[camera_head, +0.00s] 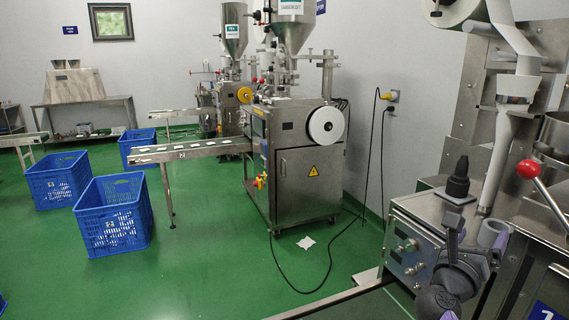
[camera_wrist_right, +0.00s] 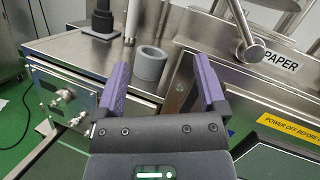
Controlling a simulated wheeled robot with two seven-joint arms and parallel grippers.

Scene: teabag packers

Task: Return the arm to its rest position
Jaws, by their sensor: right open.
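My right gripper (camera_head: 472,240) is at the lower right of the head view, in front of the near machine's steel top. In the right wrist view (camera_wrist_right: 162,68) its two purple fingers are spread apart with nothing between them. Beyond the fingers, a grey ring (camera_wrist_right: 150,63) stands on the steel top, apart from the gripper; it also shows in the head view (camera_head: 494,233). My left gripper is not in view.
A steel packing machine (camera_head: 310,180) with a conveyor (camera_head: 190,149) stands mid-room. Blue crates (camera_head: 113,214) stand on the green floor, with free floor between.

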